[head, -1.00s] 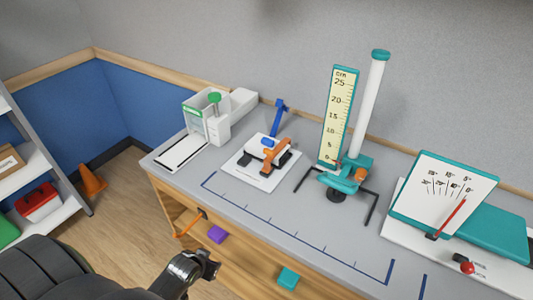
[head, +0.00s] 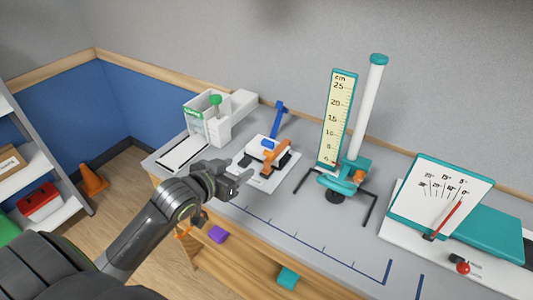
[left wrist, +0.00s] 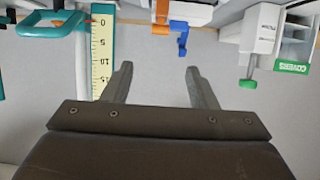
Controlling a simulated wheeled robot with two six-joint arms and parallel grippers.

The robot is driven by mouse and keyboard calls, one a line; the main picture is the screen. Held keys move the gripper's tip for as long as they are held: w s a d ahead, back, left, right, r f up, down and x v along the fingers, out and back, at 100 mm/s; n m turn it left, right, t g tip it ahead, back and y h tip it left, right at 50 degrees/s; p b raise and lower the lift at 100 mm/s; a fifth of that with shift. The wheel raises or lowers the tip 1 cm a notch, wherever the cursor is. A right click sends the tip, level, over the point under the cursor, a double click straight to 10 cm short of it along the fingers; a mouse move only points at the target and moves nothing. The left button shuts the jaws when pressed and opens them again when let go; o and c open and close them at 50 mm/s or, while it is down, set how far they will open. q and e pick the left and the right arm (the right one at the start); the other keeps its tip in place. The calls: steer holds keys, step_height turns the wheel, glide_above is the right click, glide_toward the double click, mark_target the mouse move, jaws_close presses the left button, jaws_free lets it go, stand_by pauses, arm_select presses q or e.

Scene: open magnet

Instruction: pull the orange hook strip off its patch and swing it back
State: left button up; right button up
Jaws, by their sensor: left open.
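The orange hook strip (head: 276,156) sits on a small white device (head: 263,152) on a white sheet, left of the tall scale. A blue arm (head: 277,119) rises behind it. In the left wrist view the orange strip (left wrist: 162,12) shows at the top, beside the blue part (left wrist: 182,30). My left gripper (head: 244,183) is open and empty, in front of the device and apart from the strip. The left wrist view shows its two fingers (left wrist: 155,82) spread with nothing between them. The patch under the strip cannot be made out. My right gripper is not in view.
A white dispenser box (head: 208,115) stands at the back left. A teal stand with a cm scale (head: 338,120) and white column is right of the device. A tilted dial panel (head: 441,197) is far right. The front of the grey table (head: 300,225) is clear.

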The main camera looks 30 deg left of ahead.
mark_target(269, 153)
arm_select(q)
steer(key=p+x, duration=0.1)
steer(key=x, duration=1.4)
steer(key=shift+w+d+f, duration=0.1)
steer(key=shift+w+f, duration=0.15)
steer(key=shift+w, duration=0.05)
jaws_close()
